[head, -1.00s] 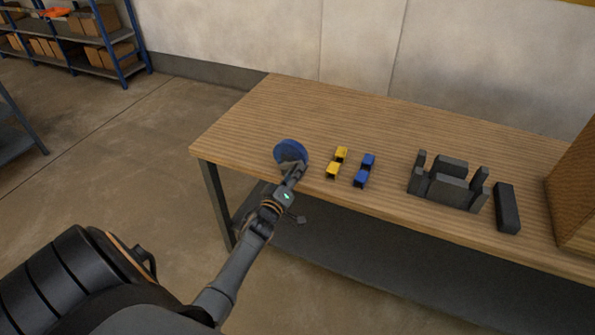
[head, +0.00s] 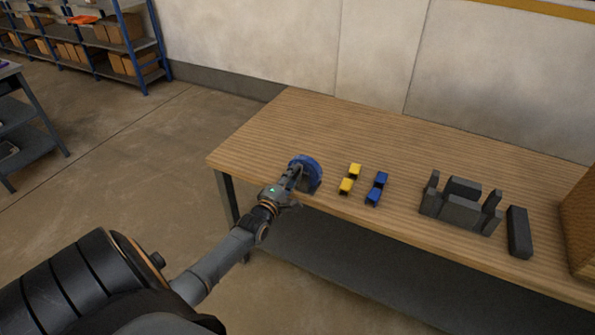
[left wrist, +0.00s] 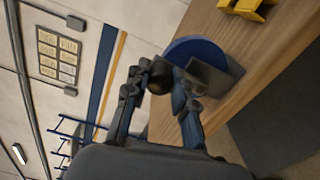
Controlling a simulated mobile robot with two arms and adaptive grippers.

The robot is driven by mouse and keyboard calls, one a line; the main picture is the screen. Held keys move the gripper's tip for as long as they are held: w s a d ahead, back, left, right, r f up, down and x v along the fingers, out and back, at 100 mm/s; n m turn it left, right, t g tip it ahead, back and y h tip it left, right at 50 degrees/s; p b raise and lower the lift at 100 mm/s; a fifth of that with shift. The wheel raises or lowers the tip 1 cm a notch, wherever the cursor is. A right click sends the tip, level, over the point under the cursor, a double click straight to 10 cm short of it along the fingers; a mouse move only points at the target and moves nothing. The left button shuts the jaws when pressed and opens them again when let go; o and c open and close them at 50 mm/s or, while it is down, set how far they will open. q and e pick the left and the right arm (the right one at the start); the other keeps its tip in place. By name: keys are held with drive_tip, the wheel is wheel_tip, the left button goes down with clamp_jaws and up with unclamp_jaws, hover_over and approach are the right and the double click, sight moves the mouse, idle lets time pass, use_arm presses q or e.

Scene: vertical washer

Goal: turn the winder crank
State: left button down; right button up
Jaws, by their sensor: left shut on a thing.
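The winder stands near the left front edge of the wooden table, with a blue disc (head: 310,163) on a dark grey stand. The disc (left wrist: 193,47) and the stand (left wrist: 217,76) also show in the left wrist view. My left gripper (head: 293,178) is at the winder's left side in the head view, covering part of it. In the left wrist view its two fingers are closed around a dark crank knob (left wrist: 160,78) in front of the disc. The crank arm is mostly hidden by the fingers. My right gripper is not in view.
A dark grey fixture (head: 462,206), a dark bar (head: 519,232) and a brown box (head: 583,225) stand farther right. The table's back (head: 330,120) is clear.

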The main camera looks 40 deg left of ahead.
use_arm(q)
drive_tip(key=shift+s+a+n+b, duration=0.15)
drive_tip(key=shift+a+n+b, duration=0.25)
drive_tip(key=shift+a+n, duration=0.45)
drive_tip(key=shift+d+n, duration=0.15)
drive_tip(key=shift+n, duration=0.2)
drive_tip(key=c, duration=1.1)
unclamp_jaws()
drive_tip(key=shift+s, duration=0.15)
drive_tip(key=v, duration=1.1)
drive_tip(key=shift+s, duration=0.4)
